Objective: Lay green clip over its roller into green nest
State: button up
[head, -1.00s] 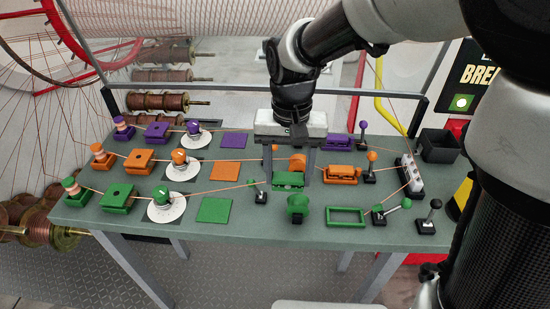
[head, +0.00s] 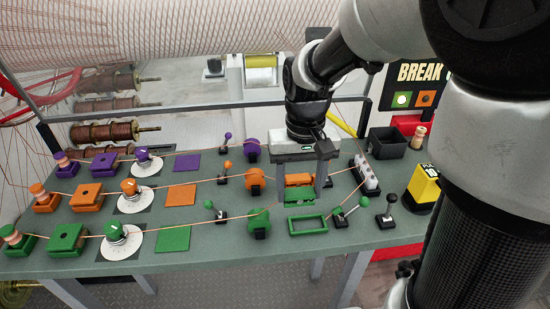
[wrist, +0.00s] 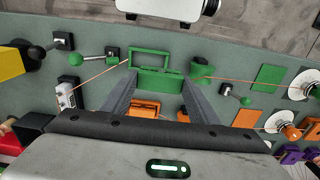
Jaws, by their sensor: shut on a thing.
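My gripper (head: 303,193) is shut on the green clip (wrist: 158,82), which spans between the two fingertips; the clip also shows in the head view (head: 299,196). The green nest (head: 292,234) is an open rectangular frame on the table. The clip is just behind it in the head view, and overlaps the frame's near edge in the wrist view (wrist: 165,50). The clip's height above the table is hard to tell. The green roller (head: 259,230) stands left of the nest, apart from the clip. In the wrist view the roller (wrist: 202,70) is right of the clip.
An orange clip (head: 298,179) lies behind my fingers, beside the orange roller (head: 256,181). A green-knobbed lever (head: 340,219) stands close right of the nest, with a black-knobbed lever (head: 386,218) beyond. Thin wires cross the table. A flat green square (head: 173,238) lies left.

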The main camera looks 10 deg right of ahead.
aim_at(313, 191)
jog(key=d, duration=0.1)
jog(key=d+f, duration=0.1)
jog(key=d, duration=0.1)
jog(key=shift+b, duration=0.4)
notch_tip(313, 191, down, 4)
jog(key=b, duration=0.3)
jog(key=shift+a+f, duration=0.1)
jog(key=shift+f+b, duration=0.75)
jog(key=shift+f, duration=0.4)
jog(key=shift+f, duration=0.15)
jog(key=shift+f+b, duration=0.7)
jog(key=shift+f, duration=0.1)
jog(key=o, duration=1.1)
jog(key=shift+o, duration=0.2)
jog(key=shift+r, duration=0.1)
notch_tip(313, 191, up, 17)
jog(key=p, duration=0.3)
jog(key=shift+r, duration=0.15)
